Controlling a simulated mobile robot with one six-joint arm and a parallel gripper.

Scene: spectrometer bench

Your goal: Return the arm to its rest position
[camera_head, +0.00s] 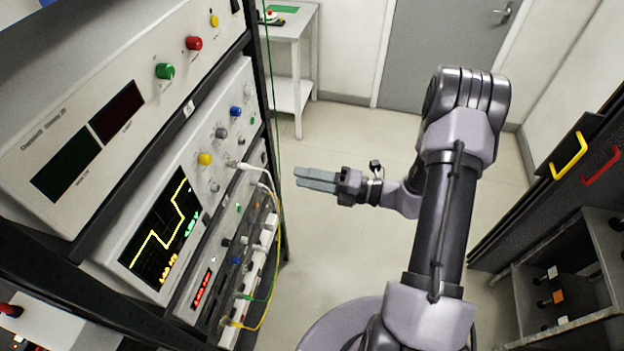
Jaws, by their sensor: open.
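My gripper (316,179) is in the middle of the view, at the end of my bent arm (437,220). It points left towards the instrument rack, and its fingers are apart from the rack's front panels. The two grey fingers are seen nearly edge-on, with a narrow gap between them. The gripper is open and nothing shows between the fingers. My arm rises from the bottom of the view, bends at the top right, and its wrist comes back down and left to the gripper.
The instrument rack (270,75) fills the left, with a lit oscilloscope screen (160,238), knobs and cables. A white side table (293,30) and a grey door (440,45) stand at the back. A dark cabinet with a yellow handle (568,156) is right. Floor (335,125) between is clear.

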